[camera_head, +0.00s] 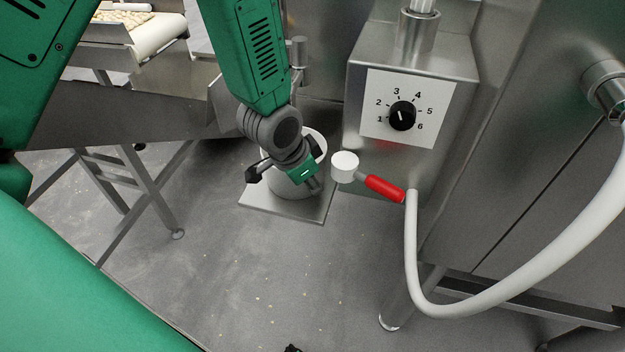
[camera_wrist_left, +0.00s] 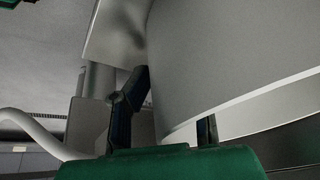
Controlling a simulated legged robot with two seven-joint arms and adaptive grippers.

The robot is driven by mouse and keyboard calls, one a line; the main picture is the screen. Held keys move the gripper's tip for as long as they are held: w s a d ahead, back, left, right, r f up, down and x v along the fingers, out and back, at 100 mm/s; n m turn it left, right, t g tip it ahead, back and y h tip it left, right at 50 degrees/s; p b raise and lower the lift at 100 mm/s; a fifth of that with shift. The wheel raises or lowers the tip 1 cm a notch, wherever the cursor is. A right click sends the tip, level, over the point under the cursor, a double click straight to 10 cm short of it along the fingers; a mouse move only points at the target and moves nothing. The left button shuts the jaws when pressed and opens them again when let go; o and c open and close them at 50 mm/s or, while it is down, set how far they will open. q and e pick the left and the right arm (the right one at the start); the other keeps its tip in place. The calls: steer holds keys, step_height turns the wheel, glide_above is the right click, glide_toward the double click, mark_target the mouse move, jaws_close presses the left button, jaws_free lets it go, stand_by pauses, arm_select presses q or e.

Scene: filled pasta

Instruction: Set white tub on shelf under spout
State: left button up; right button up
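The white tub (camera_head: 285,187) stands upright on a flat grey shelf (camera_head: 318,212), which juts from the steel machine. Its rim is partly hidden behind my left wrist. My left gripper (camera_head: 284,178) is at the tub's near side, its dark fingers spread apart. In the left wrist view, the tub's pale wall (camera_wrist_left: 215,60) and rim fill the right side, close to the spread fingers (camera_wrist_left: 165,125). I cannot tell whether the fingers touch it. A steel pipe fitting (camera_head: 298,52) shows above the tub behind my arm; I cannot tell if it is the spout. My right gripper is not clearly seen.
A steel machine (camera_head: 365,100) with a numbered dial (camera_head: 402,115) stands to the right. A red handle (camera_head: 384,188) with a white end (camera_head: 344,167) sticks out near the tub. A white hose (camera_head: 480,306) loops at right. A conveyor (camera_head: 155,36) is at upper left.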

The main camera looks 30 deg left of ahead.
arm_select(q)
steer(key=shift+a+r, duration=0.1)
steer(key=shift+a, duration=0.15)
steer(key=p+v, duration=0.4)
steer(key=v, duration=0.8)
steer(key=s+a+f+n+g+y, duration=0.1)
steer(key=s+f+n, duration=0.4)
steer(key=s+f, duration=1.4)
step_height(320, 180, down, 3)
steer(key=a+g, duration=0.1)
steer(key=g, duration=0.1)
steer(key=shift+s+a+r+n+g, duration=0.25)
steer(key=shift+s+n+g, duration=0.05)
steer(key=shift+s+g, duration=0.1)
steer(key=shift+w, duration=0.1)
